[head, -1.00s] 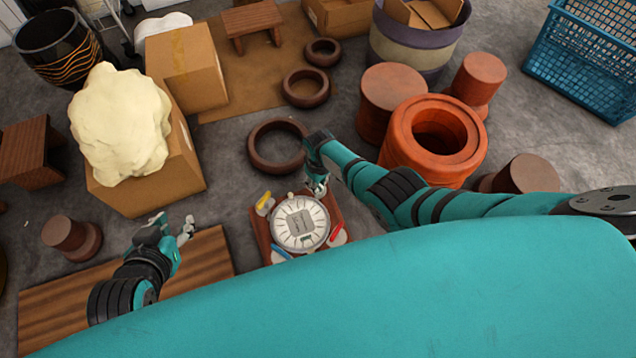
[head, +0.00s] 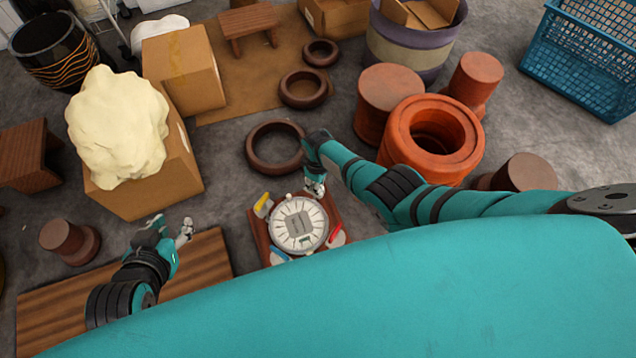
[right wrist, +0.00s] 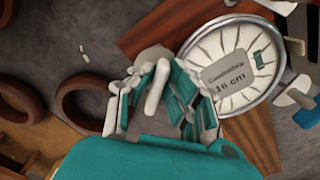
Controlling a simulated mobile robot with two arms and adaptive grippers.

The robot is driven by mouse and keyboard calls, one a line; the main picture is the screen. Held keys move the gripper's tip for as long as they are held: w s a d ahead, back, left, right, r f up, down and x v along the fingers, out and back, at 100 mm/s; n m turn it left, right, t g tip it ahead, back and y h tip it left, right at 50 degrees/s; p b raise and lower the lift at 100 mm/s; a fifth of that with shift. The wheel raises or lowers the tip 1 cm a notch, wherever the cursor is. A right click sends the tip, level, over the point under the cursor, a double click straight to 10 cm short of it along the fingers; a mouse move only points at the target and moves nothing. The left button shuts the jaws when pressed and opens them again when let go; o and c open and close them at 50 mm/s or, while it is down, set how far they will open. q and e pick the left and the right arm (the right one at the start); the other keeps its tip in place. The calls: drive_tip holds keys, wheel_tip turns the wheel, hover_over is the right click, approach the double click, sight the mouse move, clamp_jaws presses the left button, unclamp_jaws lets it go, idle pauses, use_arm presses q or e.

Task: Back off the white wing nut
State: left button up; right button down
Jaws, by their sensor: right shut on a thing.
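The goblet drum's round pale head (head: 299,223) with a grey label lies face up on a brown wooden base (head: 262,238). Yellow (head: 263,205), red (head: 337,237) and blue (head: 279,255) wing nuts sit around its rim. My right gripper (head: 316,188) is at the drum's upper right edge. In the right wrist view its fingers are closed around the white wing nut (right wrist: 157,88), which they partly cover; the head view hides it. My left gripper (head: 174,226) is open and empty above a striped wooden board, left of the drum.
An orange clay ring-topped pot (head: 434,138) and brown cylinders stand close beyond my right arm. Dark rings (head: 275,146) lie on the floor above the drum. A cardboard box (head: 150,190) with a cream lump stands at left. Grey floor is clear between box and drum.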

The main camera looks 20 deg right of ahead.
drive_tip(key=c, duration=1.3)
unclamp_jaws()
drive_tip(key=shift+c, duration=0.2)
wheel_tip(320, 180, up, 12)
